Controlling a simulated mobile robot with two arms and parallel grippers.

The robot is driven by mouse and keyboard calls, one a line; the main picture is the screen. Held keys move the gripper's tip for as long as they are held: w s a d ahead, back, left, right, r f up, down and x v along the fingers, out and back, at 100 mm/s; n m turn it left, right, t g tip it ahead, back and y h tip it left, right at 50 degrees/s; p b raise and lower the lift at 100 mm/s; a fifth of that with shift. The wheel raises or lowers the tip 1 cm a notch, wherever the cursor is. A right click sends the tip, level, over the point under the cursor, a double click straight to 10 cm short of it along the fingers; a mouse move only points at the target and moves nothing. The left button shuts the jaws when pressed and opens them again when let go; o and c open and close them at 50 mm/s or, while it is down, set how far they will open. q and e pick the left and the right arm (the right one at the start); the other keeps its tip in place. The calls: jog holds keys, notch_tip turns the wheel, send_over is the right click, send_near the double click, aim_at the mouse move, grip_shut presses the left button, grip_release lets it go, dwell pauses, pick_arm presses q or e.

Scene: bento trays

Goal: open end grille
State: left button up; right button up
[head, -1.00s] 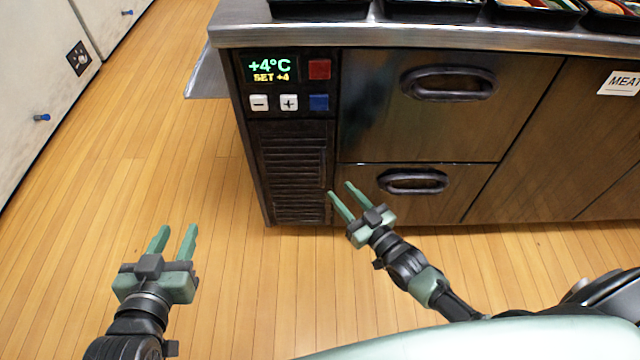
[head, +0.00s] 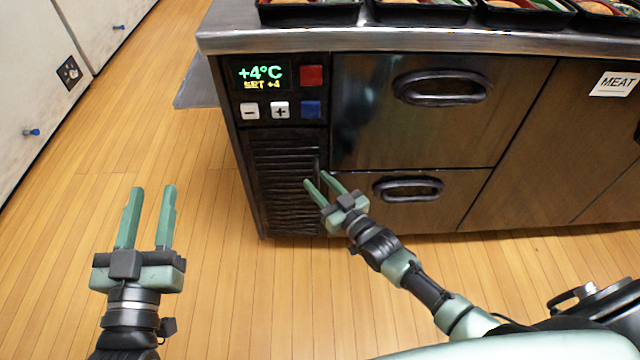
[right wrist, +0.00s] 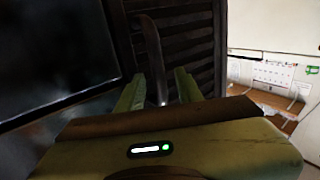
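The end grille (head: 284,182) is a dark slatted panel below the control panel, at the left end of the steel counter. It looks closed. A dark upright handle (right wrist: 152,55) stands in front of the slats in the right wrist view. My right gripper (head: 316,178) is open at the grille's right edge; in the right wrist view (right wrist: 158,86) its fingers lie either side of the handle's lower part. I cannot tell whether they touch it. My left gripper (head: 153,189) is open and empty over the floor, left of the counter.
The control panel (head: 279,90) shows +4°C above its buttons. Two drawers with oval handles, the upper (head: 442,87) and the lower (head: 408,188), are right of the grille. Food trays (head: 420,13) line the countertop. Wood floor (head: 190,140) is clear left of the counter.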

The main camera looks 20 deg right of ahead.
grip_shut()
dwell(1.3)
